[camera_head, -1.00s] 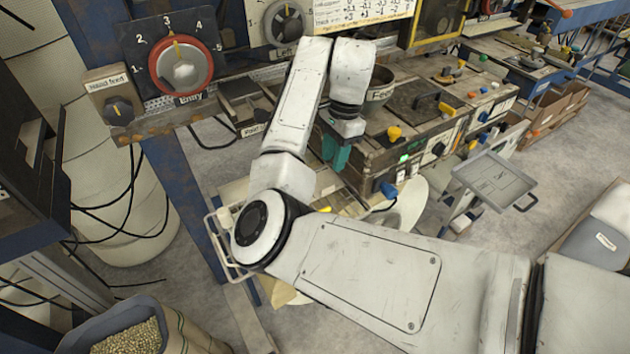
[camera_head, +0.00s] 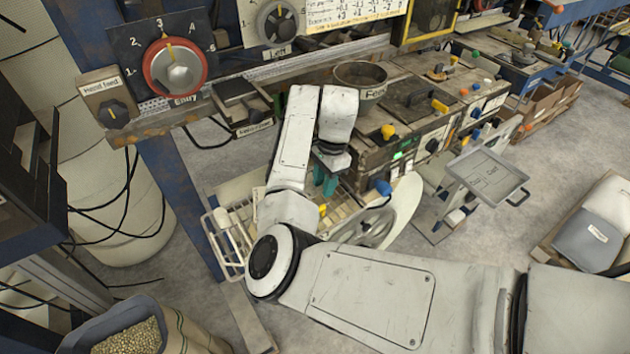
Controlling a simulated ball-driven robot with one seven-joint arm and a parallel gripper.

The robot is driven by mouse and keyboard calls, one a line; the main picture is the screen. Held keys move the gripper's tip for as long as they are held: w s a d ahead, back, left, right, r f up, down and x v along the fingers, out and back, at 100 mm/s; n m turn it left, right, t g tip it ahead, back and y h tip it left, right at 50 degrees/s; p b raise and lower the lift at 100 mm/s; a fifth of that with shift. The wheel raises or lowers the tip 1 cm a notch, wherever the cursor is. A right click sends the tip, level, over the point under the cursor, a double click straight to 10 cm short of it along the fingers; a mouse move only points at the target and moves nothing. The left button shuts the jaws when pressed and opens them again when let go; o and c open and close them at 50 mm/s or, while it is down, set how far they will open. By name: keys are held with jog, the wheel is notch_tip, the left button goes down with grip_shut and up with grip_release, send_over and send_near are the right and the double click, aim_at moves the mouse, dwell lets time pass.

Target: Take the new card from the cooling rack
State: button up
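My gripper (camera_head: 325,181), with teal fingers, points down at the front of the wooden workbench, above a pale slatted surface. The fingers are small and partly hidden by my wrist, so I cannot tell whether they are open or hold anything. A pale wire rack (camera_head: 211,240) with bars stands left of my elbow; it may be the cooling rack. My arm hides part of the area between it and the slatted surface. I cannot make out a card there.
A grey tray (camera_head: 487,176) with small lettering stands on a stand at right. A metal bowl (camera_head: 360,77) and knobs sit on the workbench (camera_head: 373,155). A sack of pellets (camera_head: 131,336) stands lower left.

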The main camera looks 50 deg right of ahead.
grip_shut()
dwell(0.5)
